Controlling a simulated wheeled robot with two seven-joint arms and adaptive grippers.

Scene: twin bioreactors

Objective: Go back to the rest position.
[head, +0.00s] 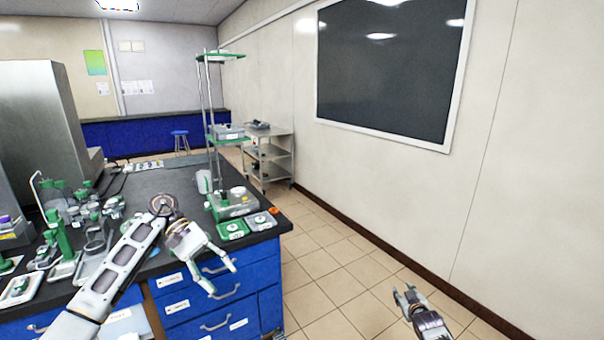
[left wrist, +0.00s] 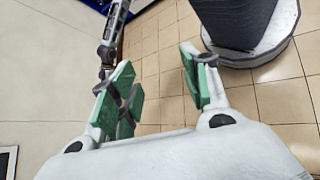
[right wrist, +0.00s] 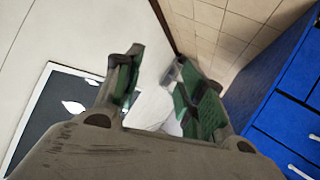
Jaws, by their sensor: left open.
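My left gripper (head: 223,279) hangs in front of the blue drawers at the bench's near right corner, its two fingers spread and empty. In the left wrist view its green-padded fingers (left wrist: 155,65) stand apart over the tiled floor. My right gripper (head: 404,291) is low at the right, over the floor and clear of the bench.
The dark-topped bench (head: 150,183) with blue drawers (head: 215,303) is at the left, crowded with lab gear. A tall green-shelved stand (head: 207,110) rises near its right edge. A grey cart (head: 268,168) stands against the wall. The tiled floor (head: 335,265) between bench and wall is free.

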